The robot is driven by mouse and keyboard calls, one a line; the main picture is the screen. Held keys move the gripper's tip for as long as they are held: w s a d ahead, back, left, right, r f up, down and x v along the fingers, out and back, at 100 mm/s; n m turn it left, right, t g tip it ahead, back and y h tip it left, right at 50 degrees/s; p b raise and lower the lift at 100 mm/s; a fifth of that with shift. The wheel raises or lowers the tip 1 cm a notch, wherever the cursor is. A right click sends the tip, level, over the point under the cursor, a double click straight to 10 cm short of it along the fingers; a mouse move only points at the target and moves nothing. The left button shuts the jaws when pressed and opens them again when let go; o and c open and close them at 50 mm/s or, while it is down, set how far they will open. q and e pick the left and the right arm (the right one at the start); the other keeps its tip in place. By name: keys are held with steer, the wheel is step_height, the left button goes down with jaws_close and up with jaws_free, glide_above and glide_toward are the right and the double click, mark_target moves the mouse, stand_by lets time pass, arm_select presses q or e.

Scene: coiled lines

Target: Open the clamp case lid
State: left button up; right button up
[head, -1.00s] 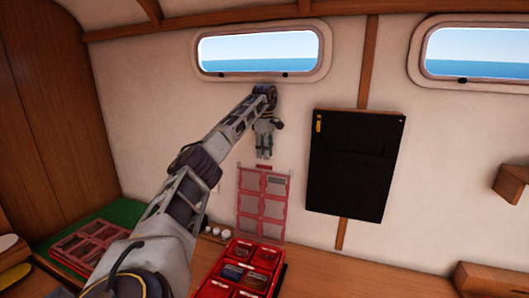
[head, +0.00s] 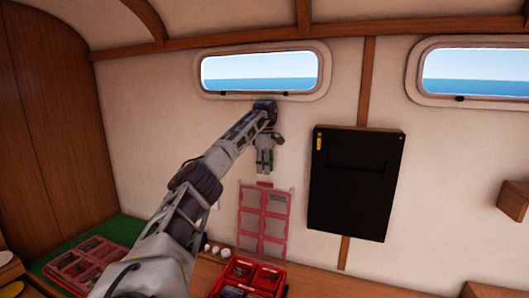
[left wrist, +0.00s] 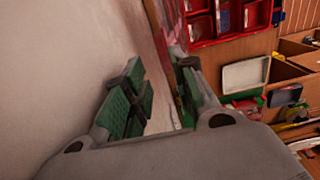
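An open red case (head: 233,284) with compartments stands on the wooden counter below the wall. Its see-through pink lid (head: 264,222) stands upright along the back, near the wall. My left gripper (head: 264,173) points down just above the lid's top edge, near the wall. In the left wrist view its green-padded fingers (left wrist: 163,100) are apart, with nothing clearly held between them. Part of the red case (left wrist: 230,22) shows beyond the fingers. I cannot tell whether a finger touches the lid. My right gripper is out of view.
Another red case (head: 88,262) with its lid down lies on a green mat (head: 125,230) at left. Small white round things (head: 222,252) stand beside the open case. A black panel (head: 355,182) hangs on the wall at right. A white tray (left wrist: 245,74) shows in the wrist view.

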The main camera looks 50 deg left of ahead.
arm_select(q)
step_height(320, 180, up, 7)
stand_by(1.4)
steer(key=shift+d+r, duration=0.1)
stand_by(0.9)
